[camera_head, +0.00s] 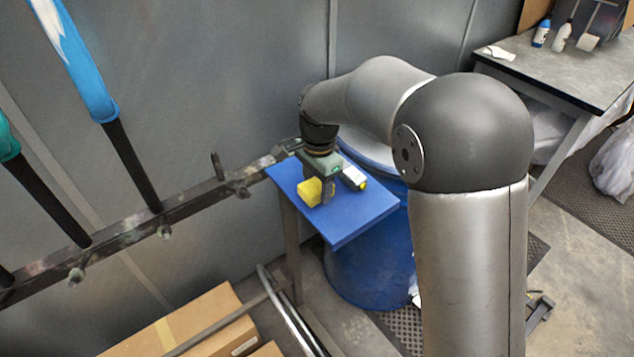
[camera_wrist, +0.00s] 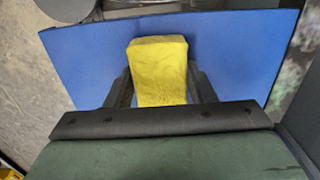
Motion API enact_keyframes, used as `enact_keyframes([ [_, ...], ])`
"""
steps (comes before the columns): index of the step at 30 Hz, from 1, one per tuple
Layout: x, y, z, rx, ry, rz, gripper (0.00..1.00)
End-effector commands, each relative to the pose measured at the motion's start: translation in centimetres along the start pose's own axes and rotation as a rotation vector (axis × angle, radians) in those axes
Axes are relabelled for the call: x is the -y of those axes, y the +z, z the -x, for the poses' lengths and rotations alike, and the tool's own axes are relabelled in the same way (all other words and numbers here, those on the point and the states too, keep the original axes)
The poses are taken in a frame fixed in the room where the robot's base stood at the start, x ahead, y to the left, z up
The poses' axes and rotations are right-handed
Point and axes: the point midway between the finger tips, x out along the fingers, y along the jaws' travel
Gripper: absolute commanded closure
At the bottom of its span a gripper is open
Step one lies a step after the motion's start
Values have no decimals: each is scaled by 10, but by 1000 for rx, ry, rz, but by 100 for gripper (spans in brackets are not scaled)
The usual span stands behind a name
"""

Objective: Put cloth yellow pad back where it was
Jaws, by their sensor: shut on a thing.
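The yellow cloth pad (camera_head: 309,191) is at my gripper (camera_head: 319,193), over the small blue table top (camera_head: 362,217). In the wrist view the pad (camera_wrist: 159,70) sits between the two dark fingers of my gripper (camera_wrist: 160,92), which are shut on its sides. The blue top (camera_wrist: 240,50) lies behind and around the pad. I cannot tell whether the pad touches the blue top or is held just above it. The pad's near end is hidden behind the gripper body.
A blue barrel (camera_head: 365,270) stands under and beside the table top. A dark metal rail (camera_head: 120,232) with hanging blue and green-sleeved parts is on the left. Cardboard boxes (camera_head: 195,315) are below. A grey workbench (camera_head: 570,75) with bottles is at the back right.

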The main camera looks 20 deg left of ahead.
Motion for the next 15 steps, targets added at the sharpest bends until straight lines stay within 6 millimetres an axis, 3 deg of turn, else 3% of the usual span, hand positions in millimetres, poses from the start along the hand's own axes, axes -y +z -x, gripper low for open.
enact_keyframes([
  [3,0,0,-2,0,0,0,69],
  [4,0,0,-2,0,0,0,45],
  [6,0,0,-1,0,0,0,29],
  [15,0,0,1,0,-1,0,29],
])
